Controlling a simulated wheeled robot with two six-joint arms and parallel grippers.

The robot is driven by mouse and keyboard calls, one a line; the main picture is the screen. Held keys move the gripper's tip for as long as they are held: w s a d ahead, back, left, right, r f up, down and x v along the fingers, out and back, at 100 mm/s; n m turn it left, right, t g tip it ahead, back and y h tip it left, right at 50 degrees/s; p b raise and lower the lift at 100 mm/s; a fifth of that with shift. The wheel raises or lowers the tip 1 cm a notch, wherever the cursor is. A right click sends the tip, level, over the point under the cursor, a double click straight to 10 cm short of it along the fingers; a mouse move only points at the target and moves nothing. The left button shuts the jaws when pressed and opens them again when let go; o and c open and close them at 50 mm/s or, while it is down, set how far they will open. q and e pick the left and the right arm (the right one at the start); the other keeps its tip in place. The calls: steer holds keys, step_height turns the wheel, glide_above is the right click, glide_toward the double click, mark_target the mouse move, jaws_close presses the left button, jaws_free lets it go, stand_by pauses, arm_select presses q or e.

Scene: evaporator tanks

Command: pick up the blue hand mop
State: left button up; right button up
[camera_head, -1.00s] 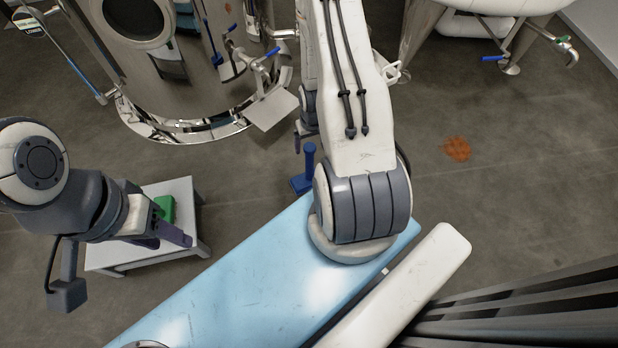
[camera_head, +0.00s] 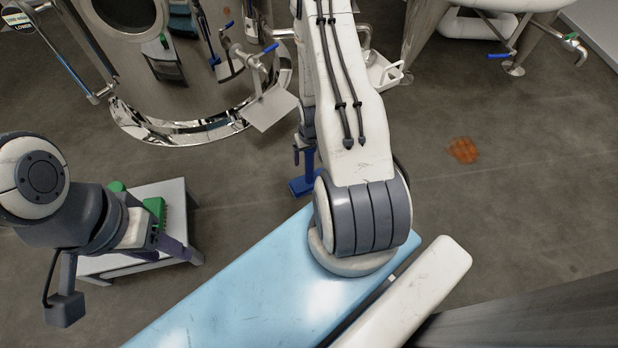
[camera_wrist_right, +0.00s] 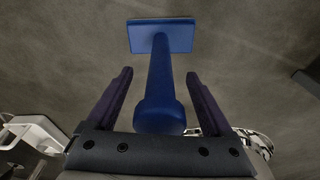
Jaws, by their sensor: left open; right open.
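The blue hand mop (camera_head: 302,186) stands on the floor just beyond the light-blue surface. In the right wrist view its flat head (camera_wrist_right: 161,36) is far from the camera, and its handle (camera_wrist_right: 160,85) runs toward the palm. My right gripper (camera_wrist_right: 160,80) is open, with one dark finger on each side of the handle and a visible gap on both sides. In the head view my right gripper (camera_head: 304,150) is partly hidden by my arm and overlaps the upper handle. My left gripper (camera_head: 180,245) is open and empty by the small grey table.
A small grey table (camera_head: 176,192) at left carries green items (camera_head: 155,211). A shiny steel tank (camera_head: 150,105) stands behind the mop, with a plate sticking out low. An orange stain (camera_head: 463,150) lies on open floor at right.

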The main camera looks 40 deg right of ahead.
jaws_close()
steer(key=shift+r, duration=0.1)
